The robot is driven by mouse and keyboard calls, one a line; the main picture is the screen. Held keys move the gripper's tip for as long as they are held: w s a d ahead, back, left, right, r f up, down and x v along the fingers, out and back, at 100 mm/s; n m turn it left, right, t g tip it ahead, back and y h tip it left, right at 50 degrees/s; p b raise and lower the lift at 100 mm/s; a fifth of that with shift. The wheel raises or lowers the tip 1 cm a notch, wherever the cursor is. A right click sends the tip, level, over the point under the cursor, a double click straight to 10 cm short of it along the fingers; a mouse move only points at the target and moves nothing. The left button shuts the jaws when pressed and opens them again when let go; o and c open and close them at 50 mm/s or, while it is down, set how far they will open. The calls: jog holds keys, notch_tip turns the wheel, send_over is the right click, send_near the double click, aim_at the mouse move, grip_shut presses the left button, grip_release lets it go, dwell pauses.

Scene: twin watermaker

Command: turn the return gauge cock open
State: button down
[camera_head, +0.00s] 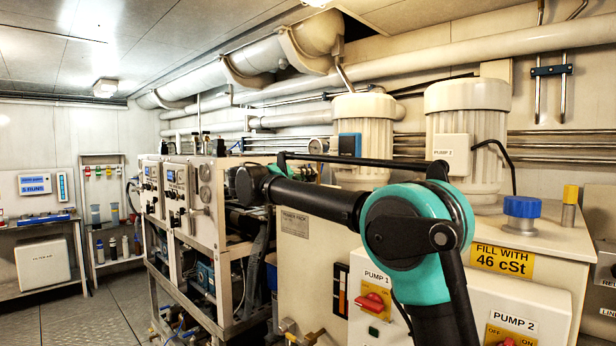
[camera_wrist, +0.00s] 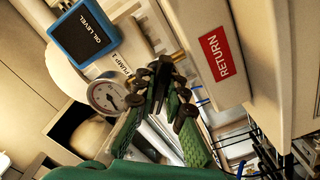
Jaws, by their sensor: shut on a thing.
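In the wrist view, the round white-faced return gauge (camera_wrist: 107,95) sits left of my gripper (camera_wrist: 167,78). The dark fingertips are close together at the brass-coloured gauge cock (camera_wrist: 179,82), shut on its small handle. The fingers cover most of the handle, so its exact angle cannot be told. A red RETURN label (camera_wrist: 222,54) is on the pale casing to the right.
A blue OIL LEVEL box (camera_wrist: 84,32) and a PUMP 1 label (camera_wrist: 122,63) are close to the gauge. In the head view, white pump motors (camera_head: 466,130) stand behind my arm, and the pump switch panel (camera_head: 465,300) is below it. Bare floor (camera_head: 95,305) shows at left.

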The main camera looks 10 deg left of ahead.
jog(key=m, duration=0.4)
jog(key=shift+m, duration=2.7)
jog(key=c, duration=1.6)
grip_release()
jog(key=shift+o, duration=0.2)
jog(key=shift+a, duration=0.1)
jog(key=v, duration=1.2)
